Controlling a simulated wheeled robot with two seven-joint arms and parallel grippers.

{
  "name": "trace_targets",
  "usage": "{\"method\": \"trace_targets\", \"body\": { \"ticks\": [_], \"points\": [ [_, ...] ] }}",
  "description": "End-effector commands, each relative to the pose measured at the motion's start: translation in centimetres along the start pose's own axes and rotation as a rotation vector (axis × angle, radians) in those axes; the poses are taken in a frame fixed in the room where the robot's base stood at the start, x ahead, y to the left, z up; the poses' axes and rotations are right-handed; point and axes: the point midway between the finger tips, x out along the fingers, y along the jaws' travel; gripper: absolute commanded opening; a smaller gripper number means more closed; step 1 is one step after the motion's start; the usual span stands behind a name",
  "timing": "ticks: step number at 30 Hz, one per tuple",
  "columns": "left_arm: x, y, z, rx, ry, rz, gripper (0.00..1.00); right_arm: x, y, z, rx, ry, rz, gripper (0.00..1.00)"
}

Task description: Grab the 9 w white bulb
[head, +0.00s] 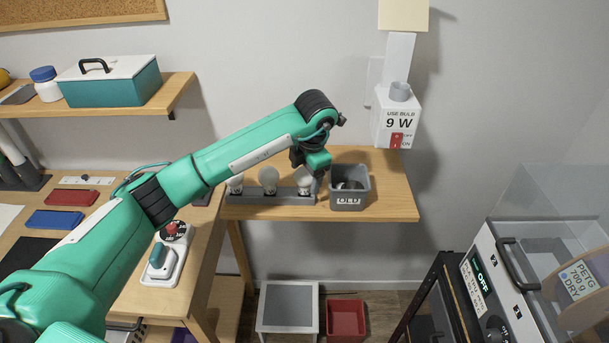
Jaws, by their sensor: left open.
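Several white bulbs stand upright in a grey rack (270,199) on the wooden shelf table: a left bulb (235,184), a middle bulb (268,179) and a right bulb (304,181). Their wattage markings are too small to read, so I cannot tell which is the 9 W one. My left gripper (316,172) is open and points down at the right bulb, partly covering it. I cannot tell whether the fingers touch it. My right gripper is out of view.
A grey bin (349,200) stands close to the right of the rack. A wall lamp box (396,122) reads "USE BULB 9 W" and has a red switch (397,140). The tabletop (395,185) right of the bin is clear. A filament dryer (505,275) stands lower right.

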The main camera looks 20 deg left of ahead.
Motion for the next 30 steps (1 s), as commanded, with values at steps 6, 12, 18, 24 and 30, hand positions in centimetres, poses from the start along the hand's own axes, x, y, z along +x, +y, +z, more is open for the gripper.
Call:
{"method": "trace_targets", "body": {
  "ticks": [6, 12, 18, 24, 30],
  "points": [
    [1.7, 0.0, 0.0, 0.001, -0.001, -0.001, 0.74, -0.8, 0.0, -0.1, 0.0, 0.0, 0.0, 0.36],
    [1.8, 0.0, 0.0, 0.001, -0.001, 0.0, 0.74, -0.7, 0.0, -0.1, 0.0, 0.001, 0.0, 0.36],
    [1.8, 0.0, 0.0, 0.001, -0.001, 0.0, 0.34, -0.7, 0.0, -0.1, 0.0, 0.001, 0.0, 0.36],
    [1.8, 0.0, 0.0, 0.001, -0.001, 0.0, 0.27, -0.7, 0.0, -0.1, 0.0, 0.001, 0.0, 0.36],
    [1.7, 0.0, 0.0, 0.001, -0.001, 0.0, 0.27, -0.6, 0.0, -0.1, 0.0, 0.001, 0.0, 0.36]
  ]
}}
